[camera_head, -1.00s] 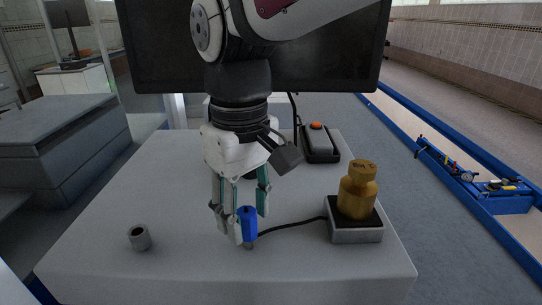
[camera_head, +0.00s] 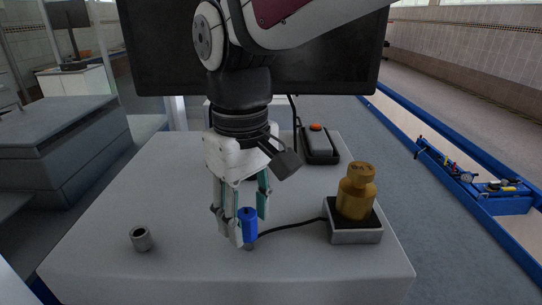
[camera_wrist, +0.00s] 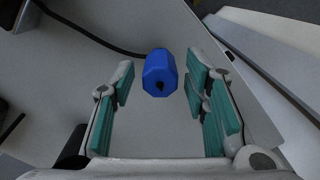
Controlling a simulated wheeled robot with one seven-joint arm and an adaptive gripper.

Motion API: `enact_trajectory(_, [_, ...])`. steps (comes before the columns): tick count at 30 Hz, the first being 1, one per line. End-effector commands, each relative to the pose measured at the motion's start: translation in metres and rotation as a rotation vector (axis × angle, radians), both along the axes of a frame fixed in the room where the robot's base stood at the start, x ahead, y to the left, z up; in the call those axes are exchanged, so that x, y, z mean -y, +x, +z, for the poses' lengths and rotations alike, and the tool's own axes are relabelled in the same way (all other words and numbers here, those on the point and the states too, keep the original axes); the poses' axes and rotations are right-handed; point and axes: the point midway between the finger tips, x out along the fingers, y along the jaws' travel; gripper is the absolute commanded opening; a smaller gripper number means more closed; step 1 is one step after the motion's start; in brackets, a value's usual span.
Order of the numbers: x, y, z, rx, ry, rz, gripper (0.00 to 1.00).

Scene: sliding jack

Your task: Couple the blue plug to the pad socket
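The blue plug (camera_head: 250,225) stands about upright near the front of the light grey table (camera_head: 185,265), with a small grey tip below it and a black cable. My gripper (camera_head: 241,220) points down around the plug. In the wrist view, the plug (camera_wrist: 160,75) lies between the fingertips, with a gap visible on each side; the fingers are open. A short grey hollow cylinder (camera_head: 140,239) stands at the front left. I cannot tell whether it is the pad socket.
A brass weight (camera_head: 356,192) stands on a black-topped grey box (camera_head: 356,236) at the right; the cable runs to this box. A grey device with a red button (camera_head: 316,127) is at the back. A dark monitor stands behind. The table between plug and cylinder is clear.

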Motion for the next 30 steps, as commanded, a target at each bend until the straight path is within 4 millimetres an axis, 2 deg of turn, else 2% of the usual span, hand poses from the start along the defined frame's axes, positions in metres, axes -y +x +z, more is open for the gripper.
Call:
enact_trajectory(1, [0.0, 0.0, 0.0, 0.0, 0.0, 0.0, 0.39])
enact_trajectory(6, [0.0, 0.0, 0.0, 0.0, 0.0, 0.0, 0.01])
enact_trajectory(13, [0.0, -0.001, 0.004, 0.0, 0.0, -0.001, 0.0])
enact_trajectory(30, [0.0, -0.001, 0.045, 0.001, 0.001, -0.001, 0.0])
